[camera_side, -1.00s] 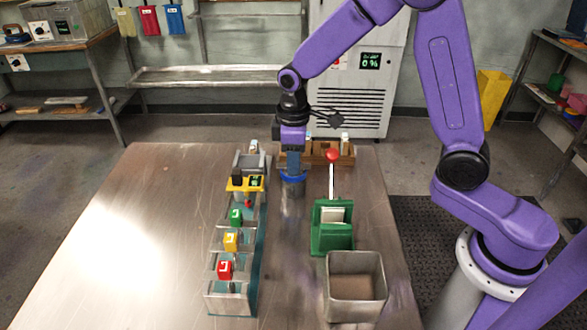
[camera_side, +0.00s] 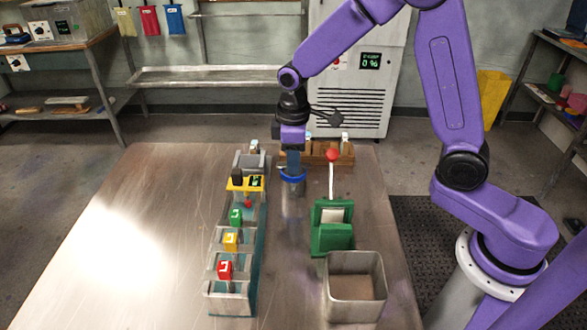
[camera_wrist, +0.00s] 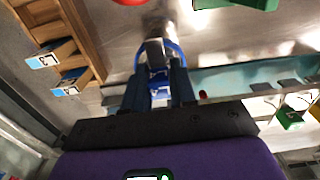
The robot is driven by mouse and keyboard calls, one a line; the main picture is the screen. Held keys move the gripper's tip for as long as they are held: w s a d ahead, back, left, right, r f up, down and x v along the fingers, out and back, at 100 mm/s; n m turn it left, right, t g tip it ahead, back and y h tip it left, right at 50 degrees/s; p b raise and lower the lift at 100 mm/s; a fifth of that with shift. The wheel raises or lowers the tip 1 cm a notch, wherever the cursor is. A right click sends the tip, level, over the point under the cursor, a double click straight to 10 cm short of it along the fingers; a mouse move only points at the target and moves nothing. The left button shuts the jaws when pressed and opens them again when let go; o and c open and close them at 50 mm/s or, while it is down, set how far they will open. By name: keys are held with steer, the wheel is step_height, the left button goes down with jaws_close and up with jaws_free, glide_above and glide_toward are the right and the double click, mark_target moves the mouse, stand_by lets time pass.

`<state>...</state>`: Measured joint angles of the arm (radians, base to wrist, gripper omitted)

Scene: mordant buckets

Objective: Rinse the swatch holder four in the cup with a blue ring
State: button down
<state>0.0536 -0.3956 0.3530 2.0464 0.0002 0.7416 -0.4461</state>
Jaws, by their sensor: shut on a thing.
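My gripper (camera_side: 292,168) points down over the steel cup with a blue ring (camera_side: 292,186). It is shut on a blue swatch holder, whose blue top shows between the fingers in the wrist view (camera_wrist: 159,76). I cannot read its number. The cup's blue ring (camera_wrist: 179,50) lies just beyond the fingertips in the wrist view. The fingers hide much of the cup's mouth, and I cannot tell how deep the swatch sits.
Left is a row of steel baths with green (camera_side: 236,216), yellow (camera_side: 231,241) and red (camera_side: 225,269) holders and a yellow clip (camera_side: 245,184). Right are a green press (camera_side: 332,236) with a red-knobbed lever and a steel bin (camera_side: 355,300). A wooden rack (camera_side: 330,158) stands behind.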

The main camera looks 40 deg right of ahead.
steer(key=shift+f, duration=0.15)
stand_by(1.5)
steer(key=shift+r, duration=0.2)
steer(key=shift+f, duration=0.4)
steer(key=shift+r, duration=0.15)
stand_by(1.0)
steer(key=shift+r, duration=0.25)
steer(key=shift+f, duration=0.2)
steer(key=shift+f, duration=0.2)
steer(key=shift+r, duration=0.45)
stand_by(2.2)
steer(key=shift+r, duration=3.05)
